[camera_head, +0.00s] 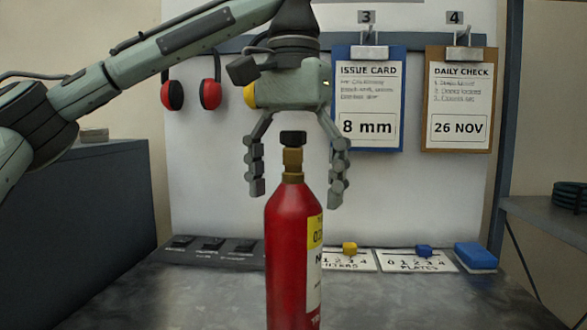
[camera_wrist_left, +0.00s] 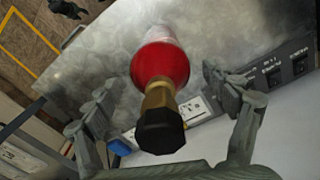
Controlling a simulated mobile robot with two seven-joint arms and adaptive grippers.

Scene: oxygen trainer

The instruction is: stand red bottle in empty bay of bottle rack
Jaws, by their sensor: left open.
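The red bottle (camera_head: 290,255) stands upright in the middle of the head view, with a brass neck, a black cap and a yellow and white label. Its base is cut off by the lower edge. My left gripper (camera_head: 296,192) is open and points down, with a finger on each side of the bottle's neck in the picture. The left wrist view looks down on the bottle (camera_wrist_left: 164,62) between the spread fingers (camera_wrist_left: 168,105), with gaps at both sides. I cannot make out the bottle rack in either view. My right gripper is not in view.
A grey metal bench (camera_head: 180,290) spreads around the bottle. At its back are a dark panel (camera_head: 205,252), white label plates with a yellow block (camera_head: 349,249), and a blue block (camera_head: 475,256). Clipboards (camera_head: 369,100) and red ear defenders (camera_head: 210,93) hang behind.

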